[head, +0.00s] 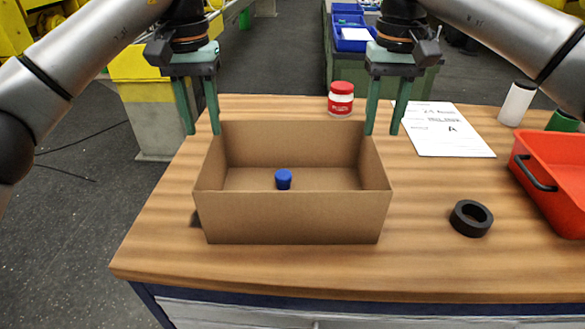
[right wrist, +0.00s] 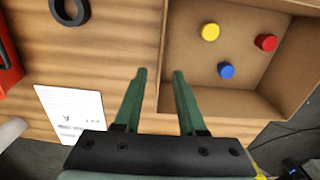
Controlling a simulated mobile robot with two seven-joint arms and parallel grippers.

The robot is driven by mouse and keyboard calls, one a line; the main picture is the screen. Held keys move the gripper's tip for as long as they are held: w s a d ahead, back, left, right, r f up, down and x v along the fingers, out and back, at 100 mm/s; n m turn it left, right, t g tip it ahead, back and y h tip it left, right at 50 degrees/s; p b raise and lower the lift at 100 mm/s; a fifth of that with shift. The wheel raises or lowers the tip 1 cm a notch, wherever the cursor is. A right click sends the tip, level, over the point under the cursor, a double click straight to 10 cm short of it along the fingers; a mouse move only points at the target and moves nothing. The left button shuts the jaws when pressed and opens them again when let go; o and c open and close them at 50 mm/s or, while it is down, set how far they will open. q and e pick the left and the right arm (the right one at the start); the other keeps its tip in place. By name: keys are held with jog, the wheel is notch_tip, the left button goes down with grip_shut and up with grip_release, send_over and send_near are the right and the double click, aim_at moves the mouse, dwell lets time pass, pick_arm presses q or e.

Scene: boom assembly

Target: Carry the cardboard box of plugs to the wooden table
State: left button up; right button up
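The open cardboard box (head: 293,218) stands upright on the wooden table (head: 170,255). In the head view only a blue plug (head: 284,179) shows inside. The right wrist view shows a yellow plug (right wrist: 210,32), a red plug (right wrist: 266,42) and the blue plug (right wrist: 226,70) on the box floor. My left gripper (head: 203,133) is open and empty at the box's far left corner. My right gripper (right wrist: 159,72) is open, its fingers on either side of the line of the box's right wall, near the far corner. I cannot tell how high the fingertips are above the rim.
A black ring (head: 471,218) and a red tray (head: 555,180) are right of the box. A red-and-white jar (head: 341,99) stands behind it, with a paper sheet (head: 445,130) and a white bottle (head: 517,103) at the back right. The table's front left is clear.

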aim_at(214, 176)
pick_arm(q)
jog(key=shift+s+r, duration=0.1)
jog(key=shift+s, duration=0.2)
pick_arm(e)
jog(key=shift+s+r, duration=0.15)
jog(key=shift+s, duration=0.15)
pick_arm(q)
notch_tip(214, 176, down, 13)
jog(key=shift+w+r, duration=0.1)
jog(key=shift+r, duration=0.1)
pick_arm(e)
notch_tip(214, 176, down, 13)
jog(key=shift+w+r, duration=0.1)
jog(key=shift+r, duration=0.1)
pick_arm(q)
grip_shut()
pick_arm(e)
grip_shut()
pick_arm(q)
jog(key=shift+r, duration=0.1)
pick_arm(e)
jog(key=shift+r, duration=0.1)
